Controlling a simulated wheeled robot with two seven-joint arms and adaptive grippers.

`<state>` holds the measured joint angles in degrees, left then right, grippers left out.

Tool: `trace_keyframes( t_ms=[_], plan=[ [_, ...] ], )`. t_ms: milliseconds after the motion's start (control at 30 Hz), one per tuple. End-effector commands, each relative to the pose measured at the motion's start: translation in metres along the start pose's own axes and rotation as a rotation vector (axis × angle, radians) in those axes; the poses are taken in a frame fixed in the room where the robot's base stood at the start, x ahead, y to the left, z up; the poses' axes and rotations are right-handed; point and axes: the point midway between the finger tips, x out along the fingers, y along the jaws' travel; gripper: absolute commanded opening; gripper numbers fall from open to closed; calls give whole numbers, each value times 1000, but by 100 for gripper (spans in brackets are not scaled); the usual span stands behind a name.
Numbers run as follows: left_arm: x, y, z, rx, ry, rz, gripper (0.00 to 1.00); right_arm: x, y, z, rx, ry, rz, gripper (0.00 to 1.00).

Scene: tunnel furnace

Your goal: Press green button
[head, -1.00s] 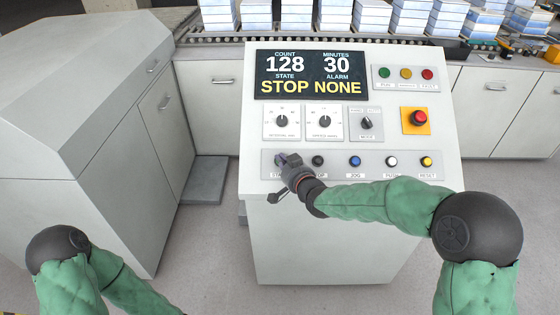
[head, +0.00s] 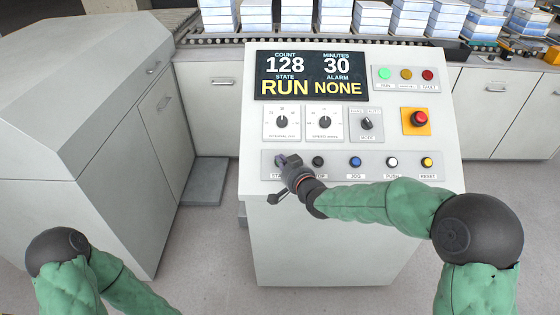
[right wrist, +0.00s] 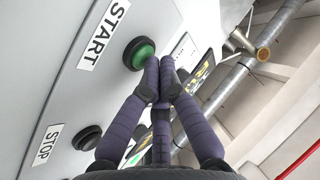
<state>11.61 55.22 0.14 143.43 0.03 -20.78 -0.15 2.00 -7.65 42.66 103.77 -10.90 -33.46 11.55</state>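The green button (right wrist: 139,53) is a round green cap in a black ring beside the START label (right wrist: 104,35) in the right wrist view. In the head view my right gripper covers it at the left end of the lower button row. My right gripper (head: 283,160) is shut and empty. Its fingertips (right wrist: 161,70) meet at the button's edge, touching it or very close. The display (head: 311,75) reads RUN, and the green lamp (head: 384,74) above RUN is lit bright. My left gripper is out of view; only its arm shows at lower left.
The black STOP button (right wrist: 87,138) is the nearest neighbour. Blue (head: 355,161), white (head: 391,162) and yellow (head: 426,162) buttons follow to the right. A red emergency knob (head: 418,118) sits on a yellow plate above. A grey cabinet (head: 80,110) stands to the left.

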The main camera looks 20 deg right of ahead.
Motion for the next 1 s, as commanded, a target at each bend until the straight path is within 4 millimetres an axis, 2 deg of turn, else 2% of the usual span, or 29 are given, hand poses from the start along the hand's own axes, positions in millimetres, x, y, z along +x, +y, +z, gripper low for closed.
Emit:
trace_keyframes(
  t_ms=[300,733,1000],
  plan=[
    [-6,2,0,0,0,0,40,-10,-8,-8,1,0,0,0],
    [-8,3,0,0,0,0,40,-13,-10,-10,0,0,0,0],
    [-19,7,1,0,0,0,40,-28,-20,-22,0,1,-1,0]
  ],
)
